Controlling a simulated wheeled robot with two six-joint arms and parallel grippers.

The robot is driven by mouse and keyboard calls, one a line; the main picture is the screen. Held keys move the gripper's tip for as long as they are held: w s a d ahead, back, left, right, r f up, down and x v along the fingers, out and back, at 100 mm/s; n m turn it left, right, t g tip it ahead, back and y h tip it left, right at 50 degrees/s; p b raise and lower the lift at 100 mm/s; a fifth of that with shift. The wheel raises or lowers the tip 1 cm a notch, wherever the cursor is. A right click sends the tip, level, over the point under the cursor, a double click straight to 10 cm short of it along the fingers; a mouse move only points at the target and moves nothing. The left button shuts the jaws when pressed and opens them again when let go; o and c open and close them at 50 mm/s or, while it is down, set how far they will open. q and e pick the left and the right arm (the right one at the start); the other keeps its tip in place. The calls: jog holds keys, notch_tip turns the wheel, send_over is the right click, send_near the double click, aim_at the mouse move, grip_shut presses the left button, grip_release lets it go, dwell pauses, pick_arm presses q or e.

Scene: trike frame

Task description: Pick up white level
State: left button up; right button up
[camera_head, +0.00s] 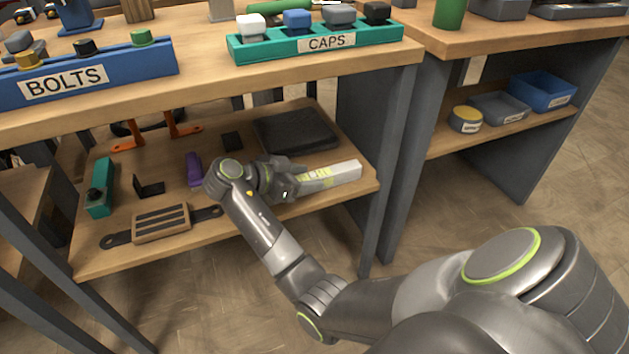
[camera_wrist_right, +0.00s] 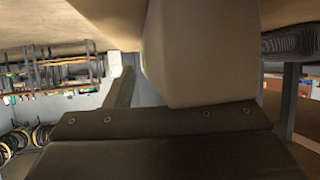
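The white level (camera_head: 335,175), a long pale bar with yellow-green marks, is at the front right of the lower shelf. My right gripper (camera_head: 288,179) is at its left end, and its fingers appear to lie on both sides of the bar. They hide that end. In the right wrist view a large pale block (camera_wrist_right: 200,55), likely the level, stands very close above a dark grey riveted part. The fingertips do not show clearly there, so I cannot tell whether they press on the bar or whether it touches the shelf. My left gripper is not in view.
The lower shelf (camera_head: 110,255) also holds a black flat case (camera_head: 297,132), a purple object (camera_head: 194,169), a slatted pedal-like part (camera_head: 161,222) and a teal tool (camera_head: 100,188). The tabletop above and a dark leg panel (camera_head: 365,110) on the right bound the space.

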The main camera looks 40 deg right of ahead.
grip_shut()
